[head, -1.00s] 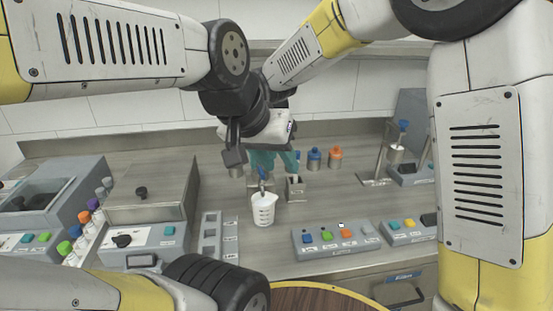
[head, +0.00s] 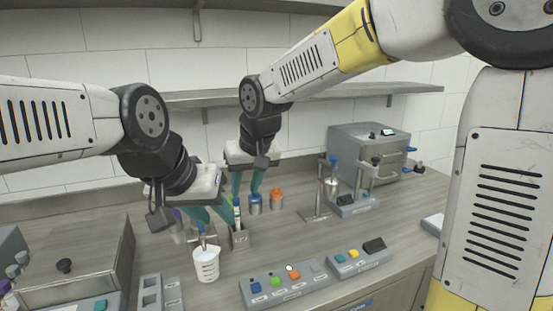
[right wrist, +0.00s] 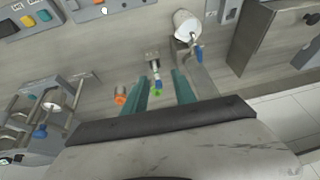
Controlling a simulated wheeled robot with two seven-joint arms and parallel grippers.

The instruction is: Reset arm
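My left gripper (head: 214,217) is the lower one in the head view. Its two teal fingers point down and are spread apart, with nothing seen between them. It appears just behind and above a white beaker (head: 206,264) with a blue-topped stick in it. My right gripper (head: 246,190) is farther back, its teal fingers also pointing down. In the right wrist view its fingers (right wrist: 160,88) are clearly apart and empty. A grey holder (head: 239,240) with a blue-and-white tube and something green appears between them in that view, farther off. Contact cannot be judged.
Button panels (head: 284,286) line the front. A stand (head: 318,210) and a grey machine (head: 366,150) are at right. A shelf (head: 200,98) runs above. Some bench right of the holder is clear.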

